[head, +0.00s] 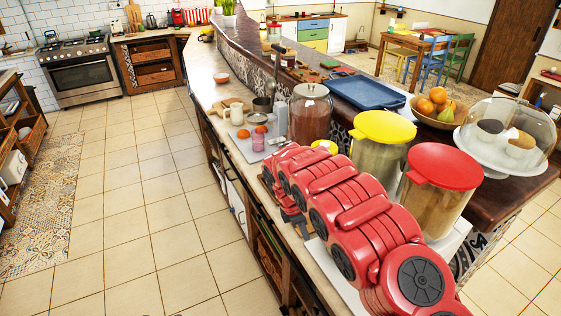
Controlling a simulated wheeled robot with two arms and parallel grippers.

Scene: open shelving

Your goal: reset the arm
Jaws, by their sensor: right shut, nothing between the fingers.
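My right arm, red with dark joint caps, reaches in from the bottom right and lies over the near part of the long counter (205,85). My right gripper (292,216) shows small and dark at the counter's front edge, partly hidden by the arm. It is shut, with nothing between its fingers. My left gripper is not in view.
Close by the arm stand a yellow-lidded jar (381,150), a red-lidded jar (438,190) and a glass jar (310,115). Behind are a blue tray (366,92), a fruit bowl (432,112) and a glass-domed stand (507,130). The tiled floor at left is open.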

